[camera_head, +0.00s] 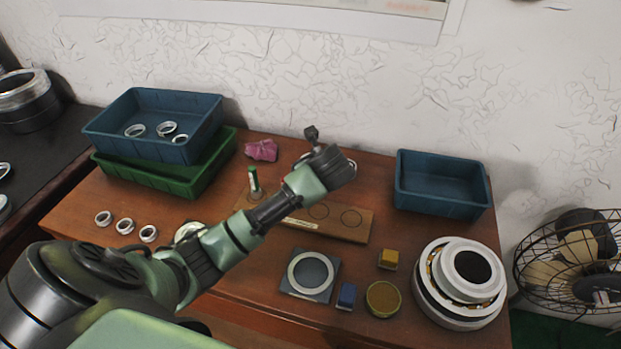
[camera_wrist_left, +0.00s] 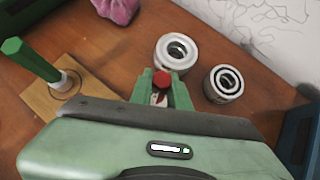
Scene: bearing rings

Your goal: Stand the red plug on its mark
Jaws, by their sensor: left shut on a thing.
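The red plug (camera_wrist_left: 161,79) is seen end-on in the left wrist view, between the green fingers of my left gripper (camera_wrist_left: 160,93). My left gripper (camera_head: 325,158) is shut on it, above the table's back part. The head view does not show the plug; my gripper hides it. The wooden board (camera_head: 353,234) carries a row of circle marks. The green plug (camera_head: 253,180) stands on the left circle; it also shows in the left wrist view (camera_wrist_left: 30,60). Two other circles, in the middle (camera_head: 318,210) and at the right (camera_head: 351,218), are bare. My right gripper is out of view.
Two metal rings, one left (camera_wrist_left: 177,52) and one right (camera_wrist_left: 223,83), lie just beyond my fingers. A pink cloth (camera_head: 261,150) lies behind the board. Blue bins stand at back left (camera_head: 120,112) and right (camera_head: 440,204). A large bearing (camera_head: 437,300) stands front right.

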